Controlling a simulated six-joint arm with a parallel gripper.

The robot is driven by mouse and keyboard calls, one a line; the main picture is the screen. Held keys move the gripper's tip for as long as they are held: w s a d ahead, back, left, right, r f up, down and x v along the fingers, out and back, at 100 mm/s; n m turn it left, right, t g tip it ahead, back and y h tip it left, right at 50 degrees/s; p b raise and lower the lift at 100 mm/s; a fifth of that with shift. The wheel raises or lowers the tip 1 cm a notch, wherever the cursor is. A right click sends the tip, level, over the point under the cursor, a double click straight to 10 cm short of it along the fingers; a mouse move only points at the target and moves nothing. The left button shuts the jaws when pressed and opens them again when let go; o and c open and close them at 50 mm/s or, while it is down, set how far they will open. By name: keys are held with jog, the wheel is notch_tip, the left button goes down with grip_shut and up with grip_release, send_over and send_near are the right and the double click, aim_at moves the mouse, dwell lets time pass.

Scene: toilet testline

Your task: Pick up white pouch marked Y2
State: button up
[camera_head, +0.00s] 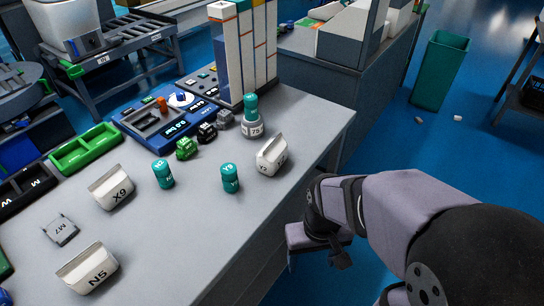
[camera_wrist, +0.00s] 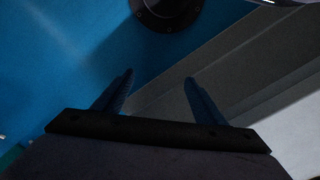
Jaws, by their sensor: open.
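The white pouch (camera_head: 271,157) at the right of the grey table stands upright near the right edge. Its dark mark seems to begin with Y, and the second character is hard to read. Two other white pouches stand on the table: one marked X9 (camera_head: 111,188) and one marked N5 (camera_head: 88,268). My gripper (camera_wrist: 159,78) is open and empty in the wrist view, its two dark fingers apart over the blue floor and a grey surface. In the head view my arm is at the right, beside the table and apart from the pouch. No pouch shows in the wrist view.
Teal-capped bottles (camera_head: 230,178) and (camera_head: 163,174) stand left of the Y pouch; a grey jar with a teal top (camera_head: 251,117) stands behind it. Small dark and green blocks (camera_head: 187,149), a blue tray and a tall divider (camera_head: 230,60) lie farther back. The table's right edge is clear.

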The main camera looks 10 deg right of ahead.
dwell(0.3)
jog(key=w+d+n+h+b, duration=0.2)
jog(key=w+n+b, duration=0.1)
jog(key=w+n, duration=0.3)
jog(key=n+t+h+b, duration=0.6)
jog(key=n+t+b, duration=0.45)
jog(key=n, duration=1.05)
send_near(272, 150)
jog(key=x, duration=0.3)
jog(key=shift+d+f+g, duration=0.25)
jog(key=shift+d, duration=0.05)
jog(key=shift+w+a+r+n+h+b, duration=0.2)
jog(key=shift+a+n+h+b, duration=0.2)
jog(key=shift+a+n, duration=0.1)
jog(key=shift+b+x, duration=0.55)
jog(key=shift+x, duration=3.15)
